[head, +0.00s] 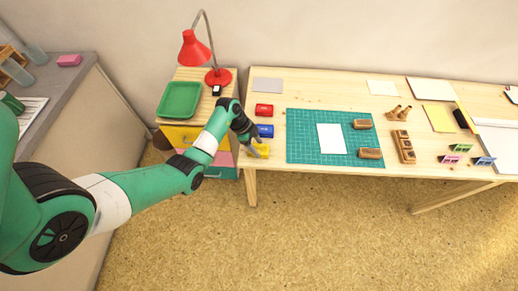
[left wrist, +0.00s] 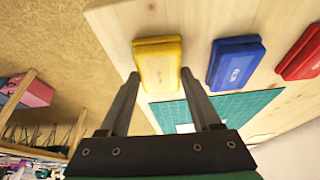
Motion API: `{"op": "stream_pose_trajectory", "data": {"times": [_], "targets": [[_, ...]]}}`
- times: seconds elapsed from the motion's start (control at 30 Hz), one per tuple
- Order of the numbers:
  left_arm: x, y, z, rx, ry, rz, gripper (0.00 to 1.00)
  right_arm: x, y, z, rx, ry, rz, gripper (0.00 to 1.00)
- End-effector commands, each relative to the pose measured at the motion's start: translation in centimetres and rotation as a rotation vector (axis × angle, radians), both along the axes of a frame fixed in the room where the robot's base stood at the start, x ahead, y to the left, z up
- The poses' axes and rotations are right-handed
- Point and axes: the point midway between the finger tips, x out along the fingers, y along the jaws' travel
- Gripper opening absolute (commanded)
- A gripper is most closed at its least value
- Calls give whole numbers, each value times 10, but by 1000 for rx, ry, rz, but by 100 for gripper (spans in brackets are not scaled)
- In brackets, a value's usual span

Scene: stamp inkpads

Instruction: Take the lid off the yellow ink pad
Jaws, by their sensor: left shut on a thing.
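The yellow ink pad (head: 263,152) lies near the front left edge of the wooden table. In the left wrist view the yellow ink pad (left wrist: 158,62) shows its lid on top, with a small label. My left gripper (head: 257,148) is at the pad, reaching down from the left. In the left wrist view its two fingers (left wrist: 160,77) stand on either side of the pad, shut on it. I cannot tell whether they grip only the lid or whether the lid is raised. My right gripper is not in view.
The blue ink pad (head: 265,131) and red ink pad (head: 263,111) lie in a row behind the yellow one. A green cutting mat (head: 300,147) with white paper (head: 331,138) is to the right. The drawer cabinet with a green tray (head: 179,100) and red lamp (head: 195,50) stands left.

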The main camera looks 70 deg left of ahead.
Motion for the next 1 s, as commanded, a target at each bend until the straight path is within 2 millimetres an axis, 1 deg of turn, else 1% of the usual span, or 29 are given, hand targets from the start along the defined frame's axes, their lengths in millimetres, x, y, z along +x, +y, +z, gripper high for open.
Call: {"op": "stream_pose_trajectory", "data": {"times": [0.03, 0.07, 0.27, 0.37, 0.47, 0.57, 0.6, 0.67, 0.7, 0.83, 0.87, 0.9, 1.0], "targets": [[0, 0, 0, 0, 0, 0, 17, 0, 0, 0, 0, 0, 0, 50], [0, 0, 0, 0, 0, 0, 12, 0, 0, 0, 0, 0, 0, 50], [0, 0, 0, 0, 0, 0, 12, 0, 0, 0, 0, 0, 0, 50], [0, 0, 4, 0, 0, 0, 12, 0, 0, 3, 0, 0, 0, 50], [0, 0, 14, 0, 0, 0, 12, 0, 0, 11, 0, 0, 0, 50], [1, 0, 31, 0, -1, 0, 12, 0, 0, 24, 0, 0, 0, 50], [1, 1, 40, 1, -2, 0, 12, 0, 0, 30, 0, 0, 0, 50], [-1, -11, 53, 0, -1, -4, 12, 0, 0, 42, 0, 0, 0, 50], [-3, -20, 65, 1, -3, -4, 12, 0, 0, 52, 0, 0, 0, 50], [-7, -50, 101, 1, -3, -6, 12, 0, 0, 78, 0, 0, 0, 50], [-9, -59, 105, -1, -1, -7, 12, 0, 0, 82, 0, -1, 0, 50], [-11, -73, 108, -2, 0, -7, 12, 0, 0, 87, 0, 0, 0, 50], [-16, -99, 119, 0, -1, -6, 12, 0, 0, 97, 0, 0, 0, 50]]}}
